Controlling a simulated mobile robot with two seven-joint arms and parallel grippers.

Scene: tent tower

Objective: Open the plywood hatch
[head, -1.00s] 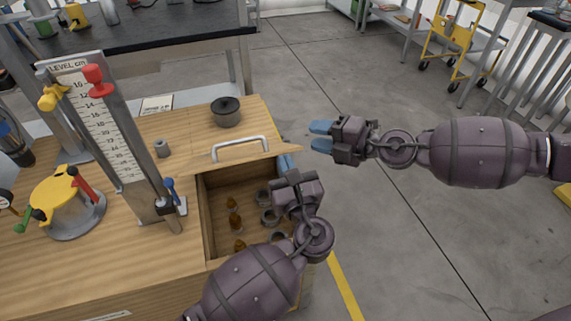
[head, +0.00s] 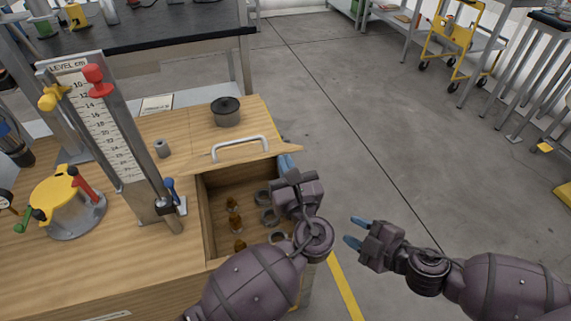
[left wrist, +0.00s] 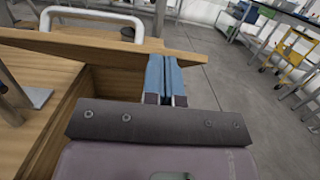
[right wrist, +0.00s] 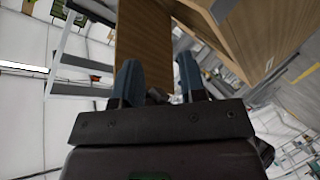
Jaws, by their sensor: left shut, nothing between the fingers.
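The plywood hatch (head: 265,157) stands raised and tilted at the far side of a square opening in the wooden cabinet top. A silver bar handle (head: 240,148) is on it. My left gripper (head: 286,163) is shut and empty at the hatch's right end; in the left wrist view its blue fingers (left wrist: 165,75) stand together by the panel (left wrist: 100,47), and I cannot tell whether they touch it. My right gripper (head: 354,231) is open and empty over the floor, right of the cabinet. Its spread fingers also show in the right wrist view (right wrist: 158,82).
The open compartment (head: 222,215) holds several brown pieces and grey rings. A dark lidded pot (head: 226,112), a small grey cylinder (head: 161,148), a level gauge (head: 118,135) and a yellow-topped drum (head: 58,190) stand on the cabinet.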

